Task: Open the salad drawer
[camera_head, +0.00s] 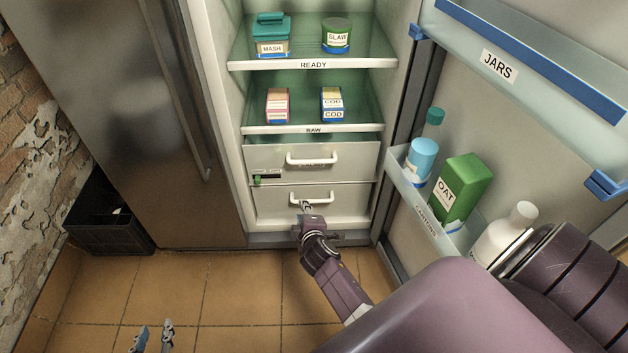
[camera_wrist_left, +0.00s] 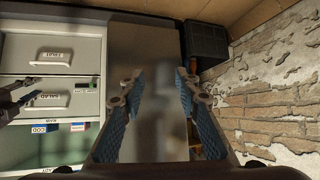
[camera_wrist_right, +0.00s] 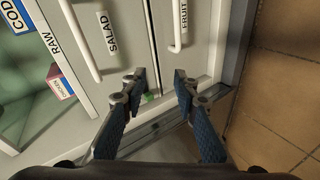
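The salad drawer (camera_head: 350,157) is the upper of two drawers at the fridge's bottom and looks shut. Its white bar handle (camera_head: 313,160) partly covers its label; the SALAD label (camera_wrist_right: 109,33) reads clearly in the right wrist view. The fruit drawer (camera_head: 275,198) below, with its own handle (camera_wrist_right: 173,30), also looks shut. My right gripper (camera_head: 306,206) is open and empty in front of the drawers, its fingertips (camera_wrist_right: 158,77) apart from both handles. A small green knob (camera_head: 257,180) sits on a dark strip at the drawers' left. My left gripper (camera_head: 151,338) is open and empty, low over the floor.
The fridge door stands open at right, its bin holding a green OAT carton (camera_head: 462,188) and bottles. A black crate (camera_head: 108,222) stands left; the floor between is clear.

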